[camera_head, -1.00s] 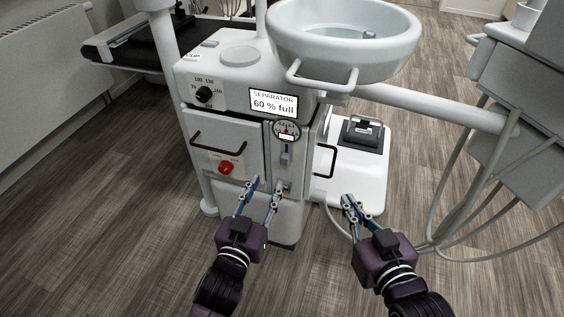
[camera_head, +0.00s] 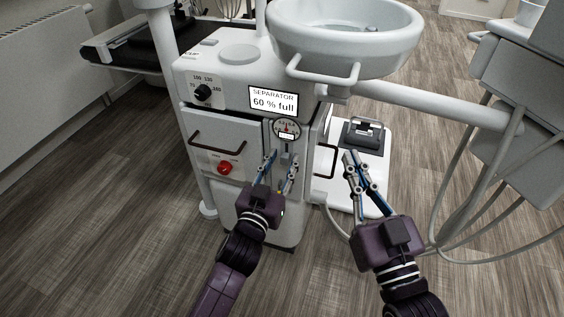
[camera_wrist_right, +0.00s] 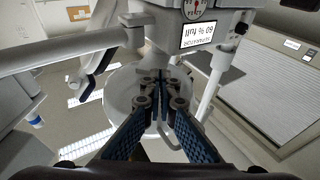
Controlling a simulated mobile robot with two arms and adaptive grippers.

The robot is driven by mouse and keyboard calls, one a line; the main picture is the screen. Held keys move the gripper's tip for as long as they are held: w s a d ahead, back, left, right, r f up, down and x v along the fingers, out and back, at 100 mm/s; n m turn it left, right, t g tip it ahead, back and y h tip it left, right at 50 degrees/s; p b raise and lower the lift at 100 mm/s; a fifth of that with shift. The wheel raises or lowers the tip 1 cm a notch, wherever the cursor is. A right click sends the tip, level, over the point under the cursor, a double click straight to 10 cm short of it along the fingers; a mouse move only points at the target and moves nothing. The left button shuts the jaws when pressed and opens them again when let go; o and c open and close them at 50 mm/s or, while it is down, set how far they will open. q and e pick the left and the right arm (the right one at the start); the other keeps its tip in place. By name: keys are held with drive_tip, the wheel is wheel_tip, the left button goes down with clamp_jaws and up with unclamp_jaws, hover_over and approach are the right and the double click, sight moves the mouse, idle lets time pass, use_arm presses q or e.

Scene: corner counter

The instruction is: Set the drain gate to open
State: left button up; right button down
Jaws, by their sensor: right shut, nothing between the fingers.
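The white separator cabinet (camera_head: 253,222) stands in the middle of the head view. A narrow vertical panel on its front has a round gauge (camera_head: 286,129) at the top and a grey slider (camera_head: 286,158) below it. I take the slider to be the drain gate; no label is readable. My left gripper (camera_head: 282,158) is open, its fingers to either side of the slider area. Contact cannot be told, and the fingers hide the lower panel. My right gripper (camera_head: 351,156) is shut and empty, right of the cabinet; its fingers also show in the right wrist view (camera_wrist_right: 162,82).
A display (camera_head: 273,101) reads "SEPARATOR 60 % full". A dark handle (camera_head: 325,161) is between my grippers. A bowl (camera_head: 345,45) overhangs above; hoses (camera_head: 470,205) hang at right.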

sight(287, 140)
use_arm(q)
drive_tip(key=shift+c, duration=0.2)
clamp_jaws()
